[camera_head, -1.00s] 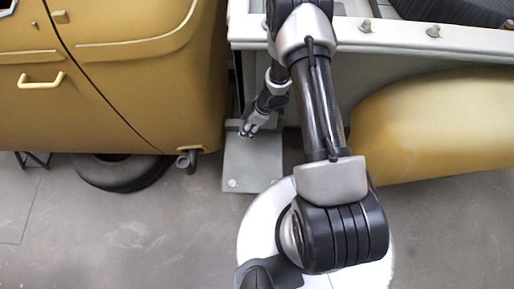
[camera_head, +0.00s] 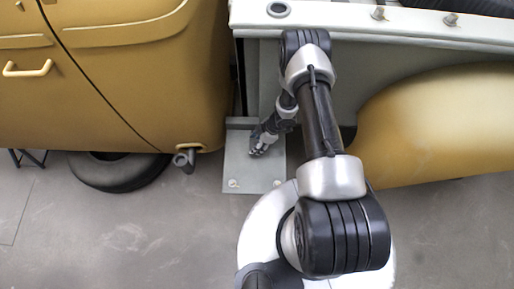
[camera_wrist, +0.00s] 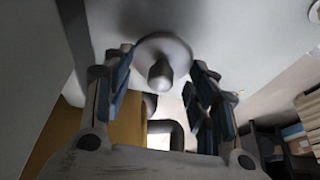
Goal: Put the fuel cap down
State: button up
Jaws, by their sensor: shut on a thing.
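My gripper (camera_head: 257,152) is low over the grey step plate (camera_head: 250,178) beside the truck body. In the wrist view, my gripper (camera_wrist: 162,82) has its two fingers on either side of the fuel cap (camera_wrist: 162,50), a pale round disc with a knob pointing toward the camera. The cap lies close to a pale flat surface; I cannot tell whether it touches it. The cap cannot be made out in the head view, where my gripper hides it.
A dark round opening with a pale rim (camera_head: 278,9) is in the white top rail. A yellow fender (camera_head: 440,125) is at right. The plate's front part is clear.

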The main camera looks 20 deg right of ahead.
jog(key=shift+f+b, duration=0.7)
jog(key=shift+f, duration=1.35)
jog(key=shift+f, duration=0.2)
jog(key=o, duration=0.9)
jog(key=p+v, duration=0.4)
jog(key=v, duration=0.8)
jog(key=shift+r, duration=0.25)
jog(key=shift+s, duration=0.1)
